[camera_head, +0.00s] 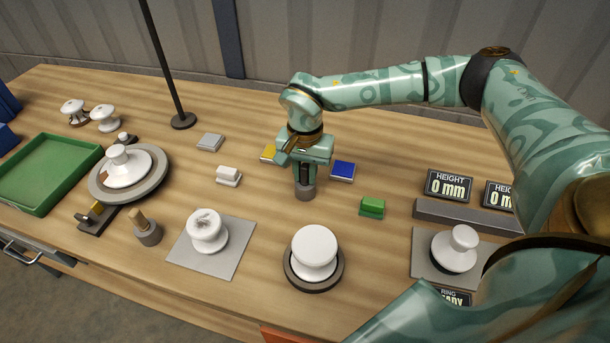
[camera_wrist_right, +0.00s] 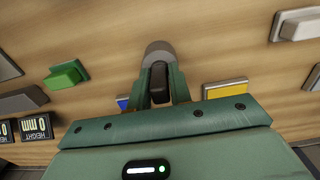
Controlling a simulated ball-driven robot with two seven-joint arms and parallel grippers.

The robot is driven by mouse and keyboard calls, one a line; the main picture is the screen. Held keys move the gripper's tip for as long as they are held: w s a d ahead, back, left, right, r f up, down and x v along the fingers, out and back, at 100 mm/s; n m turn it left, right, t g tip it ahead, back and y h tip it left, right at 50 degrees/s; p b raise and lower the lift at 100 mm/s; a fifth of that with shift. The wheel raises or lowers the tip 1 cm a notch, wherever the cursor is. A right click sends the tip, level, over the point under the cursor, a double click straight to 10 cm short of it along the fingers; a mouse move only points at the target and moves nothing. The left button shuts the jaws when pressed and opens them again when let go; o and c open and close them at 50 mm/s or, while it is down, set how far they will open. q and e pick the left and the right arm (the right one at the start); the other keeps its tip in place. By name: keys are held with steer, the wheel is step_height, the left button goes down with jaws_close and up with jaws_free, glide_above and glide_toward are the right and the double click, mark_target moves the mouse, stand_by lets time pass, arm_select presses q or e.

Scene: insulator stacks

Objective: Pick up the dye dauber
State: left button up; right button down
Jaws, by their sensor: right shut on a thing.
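My right gripper (camera_head: 305,178) is in the middle of the table, pointing down. It is shut on a small upright tool with a grey round base (camera_head: 305,193), which I take to be the dye dauber. In the right wrist view, the fingers of my right gripper (camera_wrist_right: 158,82) close on the dauber's dark handle, and its grey round base (camera_wrist_right: 158,47) shows beyond the fingertips. Whether the base still touches the table I cannot tell. My left gripper is not in view.
Blue (camera_head: 343,171), yellow (camera_head: 268,153) and green (camera_head: 372,206) blocks sit close around. A white insulator (camera_head: 314,250) on a dark ring stands in front, another (camera_head: 207,228) on a grey plate. A black pole (camera_head: 165,65) rises behind. A green tray (camera_head: 85,178) lies left.

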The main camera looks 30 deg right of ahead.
step_height(320, 180, up, 10)
steer(key=shift+r+p, duration=0.1)
steer(key=shift+p, duration=0.95)
